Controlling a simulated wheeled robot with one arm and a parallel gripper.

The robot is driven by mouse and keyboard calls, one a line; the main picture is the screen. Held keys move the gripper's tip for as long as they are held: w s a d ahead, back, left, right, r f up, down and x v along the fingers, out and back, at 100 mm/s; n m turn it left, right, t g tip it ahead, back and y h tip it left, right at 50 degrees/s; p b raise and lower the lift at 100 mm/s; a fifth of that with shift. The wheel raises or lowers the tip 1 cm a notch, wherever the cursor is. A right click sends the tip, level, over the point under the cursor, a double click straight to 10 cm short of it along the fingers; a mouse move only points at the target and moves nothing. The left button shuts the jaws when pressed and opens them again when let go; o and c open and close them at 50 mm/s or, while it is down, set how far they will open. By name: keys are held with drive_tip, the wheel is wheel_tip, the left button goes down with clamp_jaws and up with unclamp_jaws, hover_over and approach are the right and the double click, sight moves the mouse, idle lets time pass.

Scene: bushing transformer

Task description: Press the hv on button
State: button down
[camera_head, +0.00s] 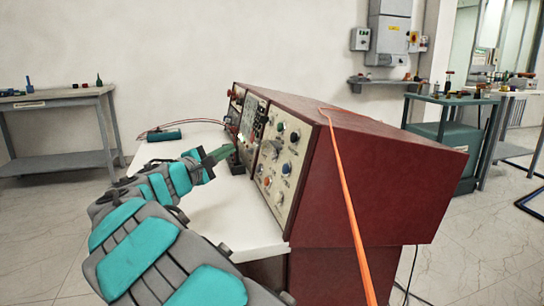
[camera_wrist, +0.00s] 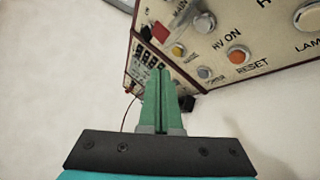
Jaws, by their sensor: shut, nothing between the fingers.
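The control console is a dark red cabinet (camera_head: 385,185) with a cream, sloped panel (camera_head: 283,165) of knobs and buttons. In the wrist view, the label "HV ON" is beside a pale round button (camera_wrist: 204,25), which I take as the hv on button. An orange button (camera_wrist: 237,55) beside it is labelled "RESET". My gripper (camera_head: 228,150) has green fingers, shut and empty, in front of the panel. In the wrist view the fingertips (camera_wrist: 160,72) appear below and left of the pale button, apart from it. Their exact distance to the panel is unclear.
A red button (camera_wrist: 160,32), a yellow button (camera_wrist: 177,50) and a grey button (camera_wrist: 204,72) are close by. The white desk top (camera_head: 215,205) lies under my arm. An orange strip (camera_head: 347,200) runs over the console. A grey table (camera_head: 60,130) stands at left.

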sight(274, 155)
drive_tip(key=w+d+f+b, duration=0.2)
drive_tip(key=d+b, duration=0.2)
drive_tip(key=d, duration=0.4)
drive_tip(key=shift+w, duration=0.15)
idle(2.0)
drive_tip(key=shift+d+f, duration=0.1)
drive_tip(key=shift+d, duration=0.2)
drive_tip(key=shift+w+d+f+b, duration=0.2)
drive_tip(key=shift+d+b, duration=0.15)
drive_tip(key=shift+d, duration=0.15)
idle(0.9)
drive_tip(key=shift+a+r, duration=0.1)
drive_tip(key=shift+s+a+r+p, duration=0.1)
drive_tip(key=shift+s+a+p, duration=0.1)
drive_tip(key=shift+a, duration=0.15)
drive_tip(key=shift+s+a+r+p, duration=0.1)
drive_tip(key=shift+a+p, duration=0.1)
drive_tip(key=shift+a, duration=0.15)
drive_tip(key=shift+a, duration=0.1)
